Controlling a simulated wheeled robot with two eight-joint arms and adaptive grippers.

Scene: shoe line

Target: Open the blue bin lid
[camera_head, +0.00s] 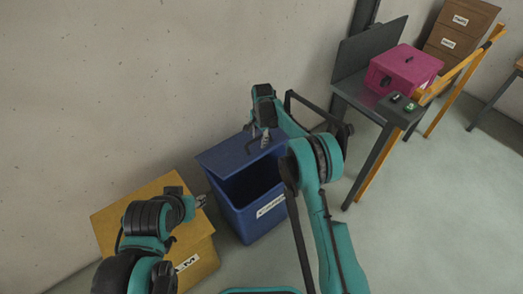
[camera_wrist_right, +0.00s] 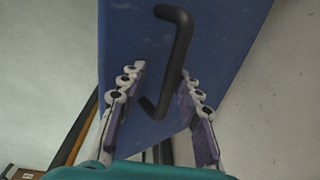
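The blue bin (camera_head: 262,214) stands on the floor by the wall with a white label on its front. Its blue lid (camera_head: 225,158) is raised at the back, and the dark inside shows. My right gripper (camera_head: 265,139) is at the lid's upper right part. In the right wrist view the lid (camera_wrist_right: 225,40) fills the middle, with a black bar handle (camera_wrist_right: 180,55) on it. My right gripper (camera_wrist_right: 163,108) has its fingers apart on either side of the handle's lower end, with gaps showing. My left gripper (camera_head: 201,200) is beside the bin's left side, its fingers too small to judge.
A yellow labelled box (camera_head: 205,262) stands left of the bin, partly behind my left arm. A dark table (camera_head: 357,95) with a pink case (camera_head: 405,70) is at the right, near an orange frame (camera_head: 465,66) and brown drawers (camera_head: 455,35). Open floor lies at the lower right.

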